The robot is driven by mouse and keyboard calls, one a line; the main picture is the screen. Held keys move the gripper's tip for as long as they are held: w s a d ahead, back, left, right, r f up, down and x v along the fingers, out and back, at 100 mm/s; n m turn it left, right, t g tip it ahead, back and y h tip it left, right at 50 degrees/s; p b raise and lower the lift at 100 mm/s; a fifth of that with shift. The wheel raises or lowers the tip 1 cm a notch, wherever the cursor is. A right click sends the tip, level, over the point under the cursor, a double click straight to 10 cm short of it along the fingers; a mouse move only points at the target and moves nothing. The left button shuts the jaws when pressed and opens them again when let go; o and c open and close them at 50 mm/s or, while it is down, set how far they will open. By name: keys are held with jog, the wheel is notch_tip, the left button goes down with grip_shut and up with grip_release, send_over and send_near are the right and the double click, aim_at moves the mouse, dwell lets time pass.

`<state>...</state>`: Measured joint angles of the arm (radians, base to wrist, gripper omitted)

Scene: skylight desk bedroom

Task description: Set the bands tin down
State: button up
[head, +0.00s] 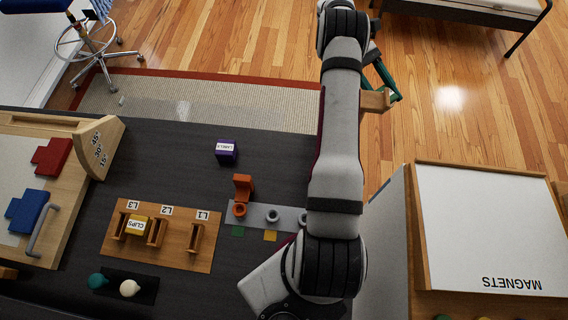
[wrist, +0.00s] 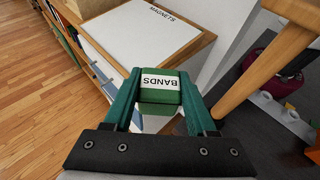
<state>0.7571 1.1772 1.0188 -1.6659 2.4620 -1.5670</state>
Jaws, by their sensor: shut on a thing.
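The bands tin (wrist: 160,103) is a small green block with a white BANDS label, seen in the wrist view. My gripper (wrist: 160,88) is shut on it, with one green finger at each side. In the head view my gripper (head: 388,82) shows partly behind my arm, out beyond the dark desk's right side and above the wood floor. I cannot pick out the tin there. What is directly under the tin is hidden.
A white-topped MAGNETS box (head: 480,230) stands at right. On the dark desk (head: 180,175) are a purple labels tin (head: 227,150), a wooden rack (head: 120,250) holding the yellow clips tin (head: 138,225), and an orange holder (head: 243,187). Bare desk surrounds the purple tin.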

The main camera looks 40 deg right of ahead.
jog(key=s+a+f+m+t+y, duration=0.1)
jog(key=s+f+m+t+y, duration=0.15)
jog(key=s+m+y, duration=0.55)
jog(key=s+a+f+m+t+y, duration=0.3)
jog(key=s+a+m+t+y, duration=0.15)
jog(key=a+m+t, duration=0.35)
jog(key=w+a+r+m+t, duration=0.1)
jog(key=w+a+m+t, duration=0.1)
jog(key=a+m+t, duration=0.45)
jog(key=w+a+r+m+t+h, duration=0.35)
jog(key=w+m+t+h, duration=0.25)
jog(key=m+t+h, duration=0.25)
send_over(284, 166)
jog(key=shift+y, duration=0.4)
jog(key=f, duration=0.5)
jog(key=shift+s+f, duration=0.25)
jog(key=shift+f, duration=0.15)
jog(key=shift+w+f, duration=0.15)
jog(key=shift+f, duration=0.95)
jog(key=shift+w+f, duration=0.1)
jog(key=shift+f, duration=0.95)
jog(key=shift+f, duration=0.1)
